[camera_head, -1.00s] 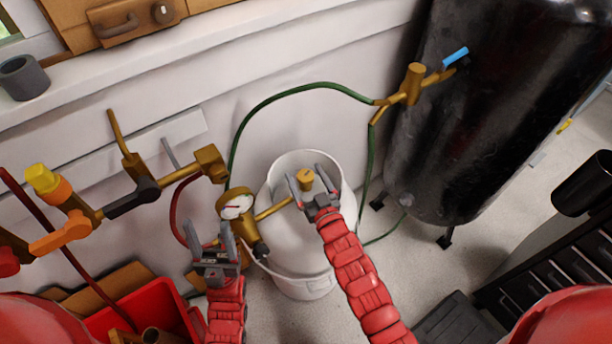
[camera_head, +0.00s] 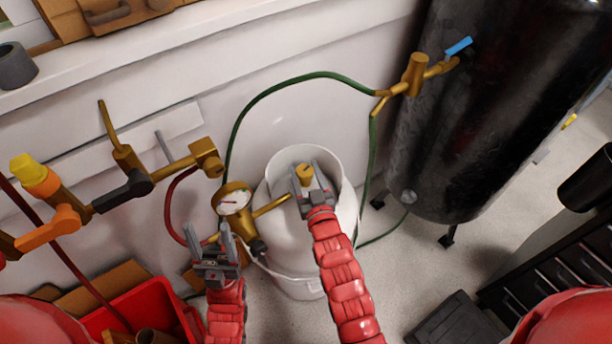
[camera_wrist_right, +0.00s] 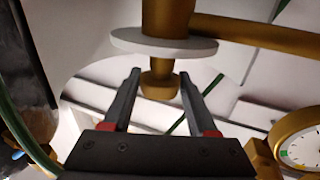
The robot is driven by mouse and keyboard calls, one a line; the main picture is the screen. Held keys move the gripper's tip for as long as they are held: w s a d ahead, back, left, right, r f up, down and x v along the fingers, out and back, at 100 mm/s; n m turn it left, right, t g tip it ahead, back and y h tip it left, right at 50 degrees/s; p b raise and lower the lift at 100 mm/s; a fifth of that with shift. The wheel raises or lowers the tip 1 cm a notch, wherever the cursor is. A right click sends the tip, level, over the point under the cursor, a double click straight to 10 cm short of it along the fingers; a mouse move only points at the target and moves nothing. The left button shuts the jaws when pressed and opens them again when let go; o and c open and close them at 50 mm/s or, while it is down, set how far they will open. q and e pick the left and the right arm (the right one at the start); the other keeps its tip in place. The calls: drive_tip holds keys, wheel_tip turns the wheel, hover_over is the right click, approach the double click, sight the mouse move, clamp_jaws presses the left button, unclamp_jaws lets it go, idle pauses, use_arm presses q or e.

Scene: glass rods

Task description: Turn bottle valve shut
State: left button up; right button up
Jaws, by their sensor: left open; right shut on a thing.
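The white gas bottle (camera_head: 275,235) stands upright on the floor near the wall, with a raised collar around its top. Its brass valve knob (camera_head: 304,174) sits inside the collar and also shows in the right wrist view (camera_wrist_right: 158,87). My right gripper (camera_head: 306,167) has its fingers on either side of the knob and is shut on it. In the right wrist view the two fingers (camera_wrist_right: 160,76) flank the knob. My left gripper (camera_head: 208,231) is open and empty, left of the bottle, just below the round pressure gauge (camera_head: 233,202).
A green hose (camera_head: 300,80) arches behind the bottle to a brass fitting on the black tank (camera_head: 440,150). Brass pipes with orange and black handles (camera_head: 122,193) line the wall at left. A red box (camera_head: 150,305) sits at lower left, black drawers (camera_head: 560,270) at lower right.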

drive_tip(key=shift+f+m+h+b, duration=0.15)
drive_tip(key=shift+m+h+b, duration=0.4)
drive_tip(key=shift+h, duration=0.35)
drive_tip(key=shift+f+m+h+b, duration=0.2)
drive_tip(key=shift+m+h+b, duration=0.2)
drive_tip(key=shift+m+h, duration=0.65)
drive_tip(key=shift+r+t+h, duration=0.25)
drive_tip(key=shift+t+h, duration=0.05)
drive_tip(key=shift+h, duration=0.25)
drive_tip(key=o, duration=1.4)
drive_tip(key=shift+r, duration=0.1)
